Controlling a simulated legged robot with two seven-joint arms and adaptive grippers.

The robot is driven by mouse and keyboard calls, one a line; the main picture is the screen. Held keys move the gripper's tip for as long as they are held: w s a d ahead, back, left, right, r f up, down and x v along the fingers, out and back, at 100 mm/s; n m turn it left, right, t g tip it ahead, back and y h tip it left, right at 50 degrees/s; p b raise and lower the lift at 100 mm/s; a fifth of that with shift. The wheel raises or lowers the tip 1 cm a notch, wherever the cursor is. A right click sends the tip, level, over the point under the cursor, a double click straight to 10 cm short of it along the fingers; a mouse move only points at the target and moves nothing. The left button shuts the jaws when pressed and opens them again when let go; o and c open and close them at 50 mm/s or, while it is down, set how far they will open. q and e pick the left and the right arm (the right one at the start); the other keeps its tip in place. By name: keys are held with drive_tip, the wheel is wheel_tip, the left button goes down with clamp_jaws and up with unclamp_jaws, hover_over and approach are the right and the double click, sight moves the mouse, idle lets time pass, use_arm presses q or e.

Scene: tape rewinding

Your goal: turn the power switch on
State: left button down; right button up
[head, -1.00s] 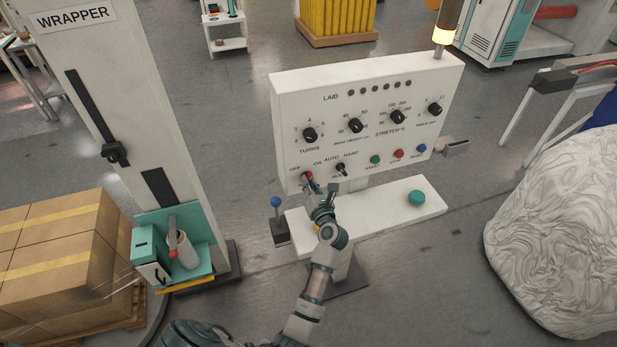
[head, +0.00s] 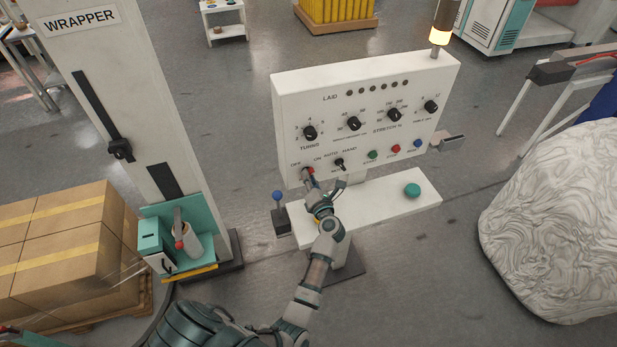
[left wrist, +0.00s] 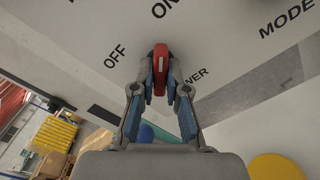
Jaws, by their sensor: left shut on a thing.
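The white control panel (head: 365,110) faces me with knobs, switches and buttons. The red power switch (head: 309,171) is at its lower left, near the OFF and ON labels. My left gripper (head: 312,184) is at this switch. In the left wrist view, the fingers (left wrist: 160,80) are shut on the red lever (left wrist: 160,58), one on each side. The OFF label lies to the left of the lever and the ON label above it. My right gripper is not in view.
A black mode switch (head: 339,164) sits just right of the power switch. Start, stop and blue buttons (head: 396,148) lie farther right. A blue-knobbed lever (head: 277,197) stands at the left.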

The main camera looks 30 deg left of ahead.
use_arm(q)
drive_tip(key=shift+w+r, duration=0.15)
drive_tip(key=shift+r, duration=0.3)
drive_tip(key=c, duration=1.3)
unclamp_jaws()
drive_tip(key=shift+d, duration=0.1)
drive_tip(key=shift+o, duration=0.6)
drive_tip(key=shift+f, duration=0.1)
drive_tip(key=shift+w+f, duration=0.15)
drive_tip(key=shift+f, duration=0.1)
drive_tip(key=v, duration=0.7)
drive_tip(key=shift+d, duration=0.25)
drive_tip(key=shift+f, duration=0.1)
